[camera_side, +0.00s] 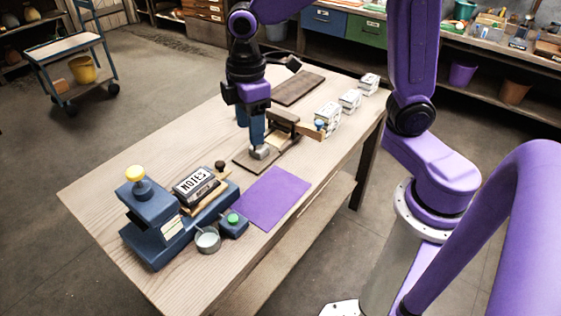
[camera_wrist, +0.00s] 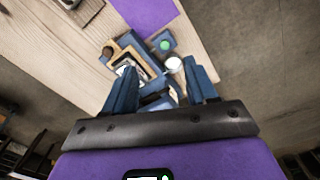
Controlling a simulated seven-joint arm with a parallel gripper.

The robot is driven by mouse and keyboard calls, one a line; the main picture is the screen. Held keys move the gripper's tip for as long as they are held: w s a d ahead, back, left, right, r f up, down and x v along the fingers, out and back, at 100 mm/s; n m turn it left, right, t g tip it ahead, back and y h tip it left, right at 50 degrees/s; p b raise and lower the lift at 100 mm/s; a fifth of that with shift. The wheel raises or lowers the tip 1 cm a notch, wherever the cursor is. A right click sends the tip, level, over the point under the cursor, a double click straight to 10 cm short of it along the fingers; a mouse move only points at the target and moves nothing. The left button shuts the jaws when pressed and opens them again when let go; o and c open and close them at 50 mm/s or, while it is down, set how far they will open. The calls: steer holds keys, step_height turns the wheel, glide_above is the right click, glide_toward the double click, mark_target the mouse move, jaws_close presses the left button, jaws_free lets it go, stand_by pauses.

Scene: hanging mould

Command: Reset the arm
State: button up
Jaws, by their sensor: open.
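My gripper (camera_side: 250,131) hangs above the wooden table, near its middle, with its blue fingers pointing down. In the side view the fingers overlap a small grey block (camera_side: 260,153) on a dark brown board (camera_side: 242,161); I cannot tell whether they touch it. In the wrist view my gripper (camera_wrist: 160,72) has its two blue fingers spread wide with nothing held between them. Beyond them lies the blue press-like device (camera_wrist: 137,44) with its green button (camera_wrist: 164,45).
A wooden stand (camera_side: 283,124) is close beside my gripper.

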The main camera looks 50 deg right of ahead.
steer(key=s+d+f, duration=0.1)
steer(key=s+d, duration=0.2)
steer(key=s, duration=0.7)
steer(key=s+d, duration=0.4)
steer(key=s, duration=0.6)
steer(key=shift+s+d+f, duration=0.15)
steer(key=shift+s+f, duration=0.05)
steer(key=shift+f, duration=0.15)
